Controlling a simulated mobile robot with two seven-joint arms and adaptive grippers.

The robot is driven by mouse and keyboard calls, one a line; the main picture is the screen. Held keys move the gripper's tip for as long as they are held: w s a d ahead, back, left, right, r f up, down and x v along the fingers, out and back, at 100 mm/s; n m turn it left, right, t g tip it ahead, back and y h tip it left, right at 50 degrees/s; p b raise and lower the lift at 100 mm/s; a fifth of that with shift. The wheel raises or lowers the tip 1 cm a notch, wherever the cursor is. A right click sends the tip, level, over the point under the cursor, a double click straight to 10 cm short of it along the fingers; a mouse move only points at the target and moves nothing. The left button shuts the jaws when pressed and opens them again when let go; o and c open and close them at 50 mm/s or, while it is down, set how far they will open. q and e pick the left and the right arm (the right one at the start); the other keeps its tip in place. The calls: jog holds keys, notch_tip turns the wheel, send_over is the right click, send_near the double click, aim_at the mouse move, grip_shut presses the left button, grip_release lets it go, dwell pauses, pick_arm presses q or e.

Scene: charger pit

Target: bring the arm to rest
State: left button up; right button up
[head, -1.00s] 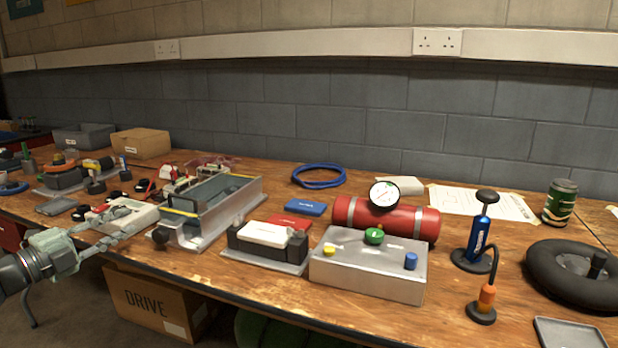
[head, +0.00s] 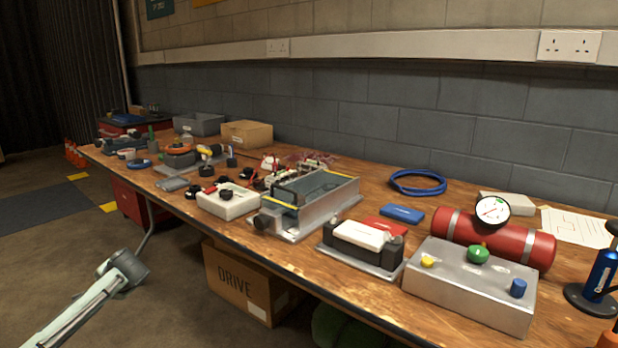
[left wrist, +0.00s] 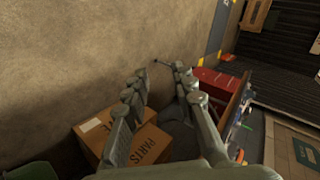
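My left gripper (left wrist: 160,73) shows in the left wrist view with its two fingers spread apart and nothing between them. It is clear of the bench top, with floor and boxes beyond the fingers. In the head view, a pale part of my left arm (head: 95,295) is at the lower left, off the bench's front edge; the fingers cannot be made out there. My right gripper is in neither view.
The wooden bench (head: 330,285) carries a metal tray (head: 330,205), a red cylinder (head: 530,245) and a grey button box (head: 465,290). A cardboard box (head: 235,280) is under it. A PARTS box (left wrist: 150,145) and red cabinet (left wrist: 215,80) show beyond the fingers. Open floor lies left.

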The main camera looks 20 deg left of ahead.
pick_arm(q)
jog(key=s+d+f+m+h, duration=0.15)
jog(key=s+d+f, duration=0.25)
jog(key=d+f, duration=0.5)
jog(key=s+d+f+m+h, duration=0.1)
jog(key=s+d+f+h, duration=0.3)
jog(key=d, duration=0.8)
jog(key=s+d+f+n+h, duration=0.1)
jog(key=s+d, duration=0.5)
jog(key=d, duration=0.3)
jog(key=s+d+f+h, duration=0.2)
jog(key=s+d, duration=0.4)
jog(key=d, duration=0.3)
jog(key=f, duration=0.1)
jog(key=f+p, duration=0.1)
jog(key=f, duration=0.1)
jog(key=f+p, duration=0.1)
jog(key=shift+w+d+f, duration=0.3)
jog(key=shift+w+f, duration=0.05)
jog(key=shift+f, duration=0.05)
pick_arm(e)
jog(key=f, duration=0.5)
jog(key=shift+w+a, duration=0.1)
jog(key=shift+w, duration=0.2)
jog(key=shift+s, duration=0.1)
